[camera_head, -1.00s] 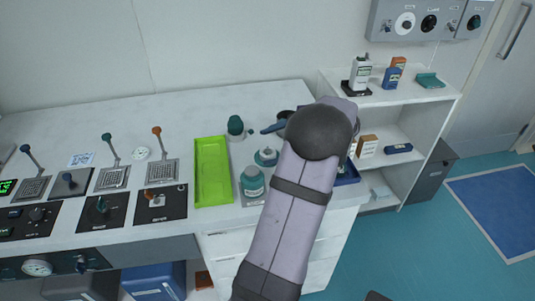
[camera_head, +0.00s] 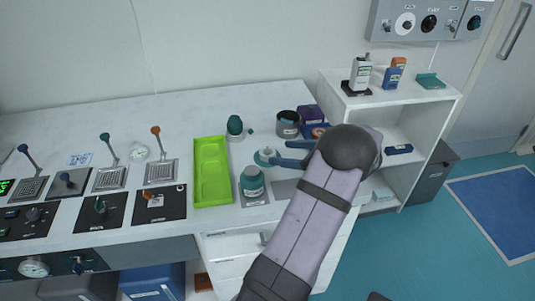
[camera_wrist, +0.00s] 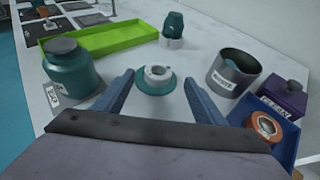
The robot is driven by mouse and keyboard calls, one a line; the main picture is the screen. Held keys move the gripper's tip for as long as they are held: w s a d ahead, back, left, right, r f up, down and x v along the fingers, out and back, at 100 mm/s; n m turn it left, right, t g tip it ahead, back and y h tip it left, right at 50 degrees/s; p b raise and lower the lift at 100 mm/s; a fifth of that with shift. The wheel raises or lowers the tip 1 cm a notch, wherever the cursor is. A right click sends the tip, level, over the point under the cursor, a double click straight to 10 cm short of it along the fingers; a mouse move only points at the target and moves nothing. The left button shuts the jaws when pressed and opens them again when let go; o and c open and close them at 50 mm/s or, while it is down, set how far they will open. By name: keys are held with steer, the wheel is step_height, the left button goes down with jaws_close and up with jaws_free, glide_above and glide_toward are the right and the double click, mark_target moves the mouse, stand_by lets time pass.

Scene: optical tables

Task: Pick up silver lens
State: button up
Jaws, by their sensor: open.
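The likeliest silver lens is a small pale silver ring-shaped piece on a round teal base (camera_wrist: 156,76), standing on the white bench. It also shows in the head view (camera_head: 265,157), just left of my fingers. My gripper (camera_head: 280,154) is open and empty. In the wrist view its two blue fingers (camera_wrist: 158,86) stand on either side of the teal base, with the piece ahead between their tips. I see no clear contact. An orange ring piece with a silvery middle (camera_wrist: 264,126) lies in a blue tray (camera_wrist: 284,152) at the right.
A green tray (camera_head: 212,172) lies left of the piece. A teal jar (camera_head: 252,182) stands close in front, and a teal-topped bottle (camera_head: 235,126) behind. A grey labelled cup (camera_head: 287,122) and a purple box (camera_head: 312,114) stand at the back right.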

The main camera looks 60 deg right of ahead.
mark_target(269, 152)
steer(key=shift+p+x, duration=0.75)
steer(key=shift+x, duration=1.85)
steer(key=shift+a+f, duration=0.15)
steer(key=c, duration=1.2)
